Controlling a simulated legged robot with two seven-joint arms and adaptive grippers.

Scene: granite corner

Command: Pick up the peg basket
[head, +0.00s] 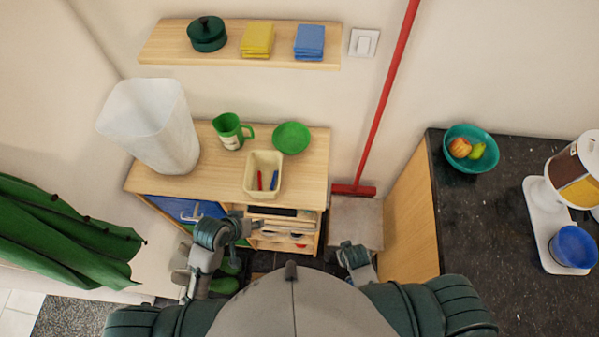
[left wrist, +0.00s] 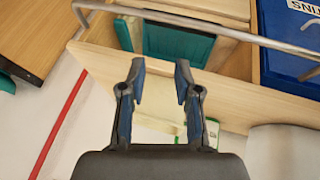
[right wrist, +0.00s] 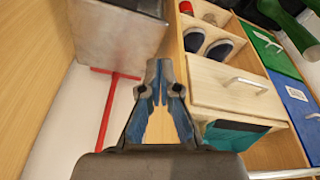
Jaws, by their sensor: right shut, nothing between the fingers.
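The peg basket (head: 251,187) is a small cream open tub with a red and a blue peg inside. It stands on the wooden cabinet top (head: 311,170), near its front edge in the head view. My left gripper (head: 254,228) is in front of and below the basket, apart from it. In the left wrist view my left gripper (left wrist: 160,70) is open; a pale patch behind its fingers looks like the basket, mostly hidden. My right gripper (right wrist: 160,72) is shut and empty, low at the cabinet's right; in the head view (head: 349,250) its fingers are hard to make out.
A white bin (head: 150,130), green mug (head: 229,132) and green plate (head: 291,137) share the cabinet top. A metal bar (left wrist: 210,25) and blue drawer (left wrist: 290,40) are close to my left gripper. A red long-handled broom (head: 378,110) leans right of the cabinet.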

